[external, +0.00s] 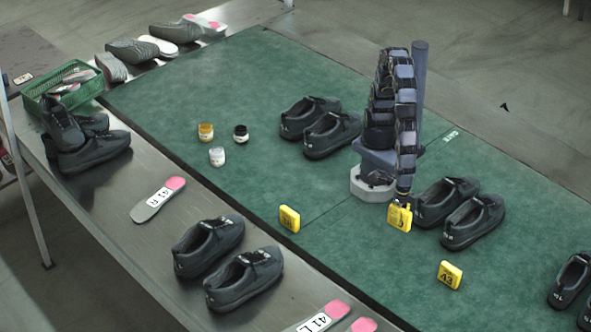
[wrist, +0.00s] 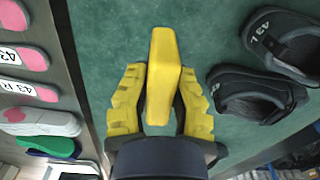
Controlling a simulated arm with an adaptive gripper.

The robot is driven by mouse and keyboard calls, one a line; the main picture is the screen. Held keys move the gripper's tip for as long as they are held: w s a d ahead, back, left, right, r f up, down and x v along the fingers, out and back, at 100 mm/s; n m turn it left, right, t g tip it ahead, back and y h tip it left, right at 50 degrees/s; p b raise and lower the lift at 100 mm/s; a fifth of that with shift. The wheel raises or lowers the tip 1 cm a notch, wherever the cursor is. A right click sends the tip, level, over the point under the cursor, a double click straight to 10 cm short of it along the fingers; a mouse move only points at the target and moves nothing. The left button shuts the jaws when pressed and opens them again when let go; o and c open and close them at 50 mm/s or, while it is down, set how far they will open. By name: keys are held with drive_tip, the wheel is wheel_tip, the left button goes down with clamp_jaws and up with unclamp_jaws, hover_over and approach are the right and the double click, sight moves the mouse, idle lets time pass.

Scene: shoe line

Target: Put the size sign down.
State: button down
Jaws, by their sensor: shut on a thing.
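My gripper (external: 401,197) points down and is shut on a yellow size sign (external: 399,217), beside the left shoe of a black pair (external: 447,205). In the wrist view, the yellow fingers of my gripper (wrist: 160,100) press on both sides of the sign (wrist: 162,62). The number on the held sign is not readable. I cannot tell whether its lower edge touches the green mat (external: 340,245). Two other yellow signs stand on the mat: one at the left (external: 289,218) and one reading 43 (external: 449,274) at the right.
Another black pair (external: 320,127) stands behind my base. A grey bench (external: 120,225) along the left holds shoes, insoles and a green crate (external: 62,88). The mat between the left sign and the 43 sign is clear.

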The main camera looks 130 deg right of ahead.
drive_tip(key=w+d+f+m, duration=0.1)
drive_tip(key=w+d+f, duration=0.1)
drive_tip(key=w+d, duration=0.55)
drive_tip(key=w+d+f, duration=0.3)
drive_tip(key=w+d, duration=0.2)
drive_tip(key=d, duration=0.5)
drive_tip(key=shift+f, duration=3.8)
drive_tip(key=shift+f, duration=0.1)
drive_tip(key=c, duration=1.1)
unclamp_jaws()
wheel_tip(320, 180, up, 12)
